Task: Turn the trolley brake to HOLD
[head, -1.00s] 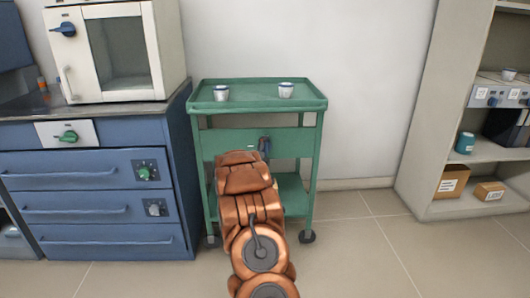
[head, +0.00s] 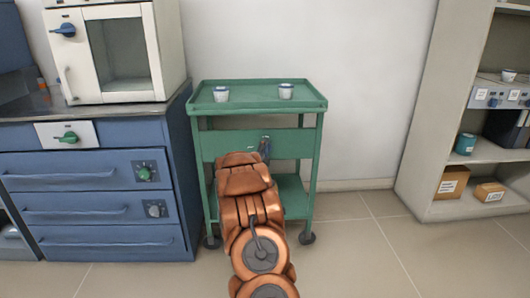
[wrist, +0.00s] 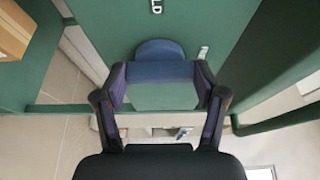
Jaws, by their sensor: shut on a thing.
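The green trolley (head: 222,141) stands between the blue bench and the shelf. Its front panel carries the blue brake knob (wrist: 160,70), which has a round base and a straight bar. In the wrist view my gripper (wrist: 161,76) has its two fingers on opposite ends of the bar, shut on it. A white label ending in "LD" (wrist: 156,6) is partly cut off at the top edge, and a second small white label (wrist: 203,52) is beside the knob. In the head view my arm covers most of the panel's middle, so the knob's pointing is hard to read there.
Two small white cups (head: 221,94) (head: 286,91) stand on the trolley's top tray. A blue bench (head: 90,210) with a furnace (head: 165,45) is close on the left. A shelf (head: 425,160) with boxes is on the right, with free floor before it.

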